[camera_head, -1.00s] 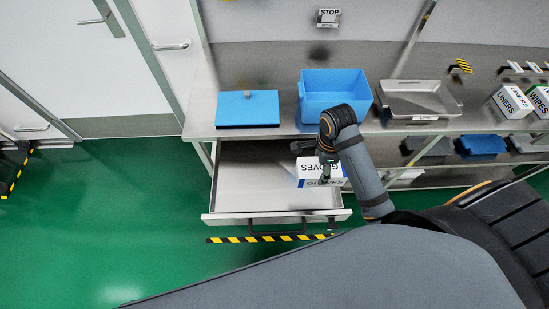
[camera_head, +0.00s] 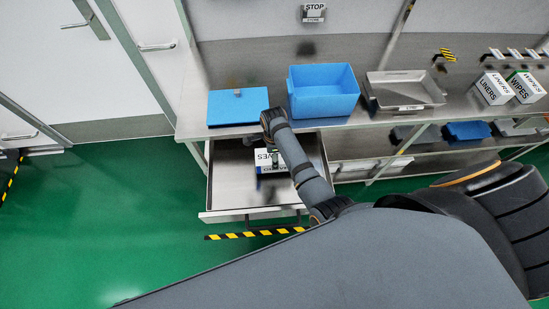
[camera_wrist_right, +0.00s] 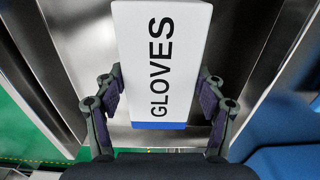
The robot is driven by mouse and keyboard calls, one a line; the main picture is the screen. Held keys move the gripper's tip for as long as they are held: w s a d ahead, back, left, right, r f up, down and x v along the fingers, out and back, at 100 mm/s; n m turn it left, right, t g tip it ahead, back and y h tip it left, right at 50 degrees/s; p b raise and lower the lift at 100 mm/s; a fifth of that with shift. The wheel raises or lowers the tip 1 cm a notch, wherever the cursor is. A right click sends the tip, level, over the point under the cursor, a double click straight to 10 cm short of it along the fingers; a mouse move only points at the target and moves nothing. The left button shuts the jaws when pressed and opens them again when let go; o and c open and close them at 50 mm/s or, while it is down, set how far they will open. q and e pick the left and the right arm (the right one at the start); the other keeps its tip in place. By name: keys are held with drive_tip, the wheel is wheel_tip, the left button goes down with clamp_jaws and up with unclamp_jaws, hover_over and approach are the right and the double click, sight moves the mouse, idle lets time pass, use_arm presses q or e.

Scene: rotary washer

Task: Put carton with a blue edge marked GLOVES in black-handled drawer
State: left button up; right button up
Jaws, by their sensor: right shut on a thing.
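The white GLOVES carton (camera_wrist_right: 160,60) has a blue edge and fills the middle of the right wrist view. My right gripper (camera_wrist_right: 160,97) is shut on it, with a finger on each side. In the head view the carton (camera_head: 265,158) is partly hidden by my right arm and lies over the open drawer (camera_head: 225,180). I cannot tell whether it touches the drawer floor. The drawer is pulled out below the bench, its dark handle (camera_head: 262,217) partly visible at the front. My left gripper is not in view.
A blue lid (camera_head: 237,107), a blue bin (camera_head: 322,92) and a steel tray (camera_head: 404,90) stand on the bench above. LINERS (camera_head: 493,88) and WIPES (camera_head: 526,87) cartons stand at the right. The drawer's left part is bare.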

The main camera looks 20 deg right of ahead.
drive_tip(key=shift+f, duration=1.2)
drive_tip(key=shift+d, duration=0.1)
drive_tip(key=shift+s+f, duration=0.1)
drive_tip(key=shift+f, duration=0.05)
drive_tip(key=o, duration=1.4)
wheel_tip(320, 180, up, 12)
drive_tip(key=shift+r+b, duration=0.2)
drive_tip(key=shift+b, duration=0.25)
drive_tip(key=shift+f, duration=0.1)
